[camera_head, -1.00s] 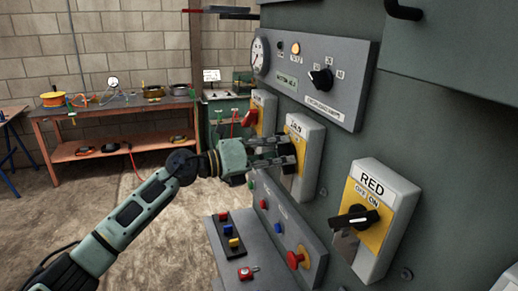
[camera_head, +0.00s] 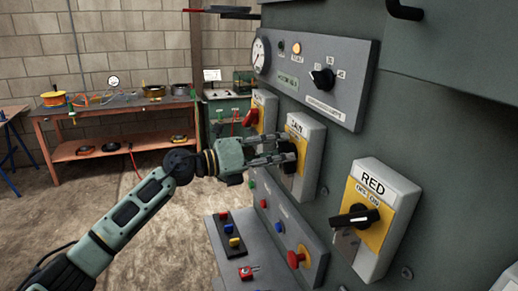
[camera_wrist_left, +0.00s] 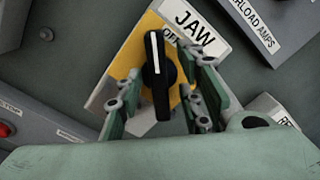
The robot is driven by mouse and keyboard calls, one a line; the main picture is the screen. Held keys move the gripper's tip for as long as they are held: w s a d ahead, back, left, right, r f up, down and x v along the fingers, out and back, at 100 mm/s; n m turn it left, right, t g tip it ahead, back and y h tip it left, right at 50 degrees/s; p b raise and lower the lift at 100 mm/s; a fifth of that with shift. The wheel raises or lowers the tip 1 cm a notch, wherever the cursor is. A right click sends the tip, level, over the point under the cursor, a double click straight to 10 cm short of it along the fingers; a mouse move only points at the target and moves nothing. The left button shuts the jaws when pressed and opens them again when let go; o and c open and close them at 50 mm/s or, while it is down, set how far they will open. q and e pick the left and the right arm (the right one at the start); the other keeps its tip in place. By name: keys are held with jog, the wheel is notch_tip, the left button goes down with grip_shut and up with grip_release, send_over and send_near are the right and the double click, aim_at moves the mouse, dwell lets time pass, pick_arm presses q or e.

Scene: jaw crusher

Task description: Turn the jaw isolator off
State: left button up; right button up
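The jaw isolator (camera_head: 308,150) is a grey box with a yellow plate and a black rotary handle on the machine's side panel. In the left wrist view its "JAW" label (camera_wrist_left: 195,30) and black handle (camera_wrist_left: 158,75) with a white line show; the handle points nearly straight up in that picture, near the letters "OFF". My left gripper (camera_head: 290,152) is at the isolator. Its fingers (camera_wrist_left: 160,110) are apart, on either side of the handle, with gaps visible. The "ON" mark is hidden behind a finger. My right gripper is in neither view.
The RED isolator (camera_head: 375,215) stands nearer on the right, and another isolator with a red handle (camera_head: 251,117) stands beyond. A gauge panel (camera_head: 318,80) is above. A sloped button console (camera_head: 262,235) lies below. A workbench (camera_head: 110,125) is at the back left.

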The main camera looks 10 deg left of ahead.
pick_arm(q)
jog(key=v, duration=1.1)
jog(key=shift+s+a+r, duration=0.25)
jog(key=shift+s, duration=0.1)
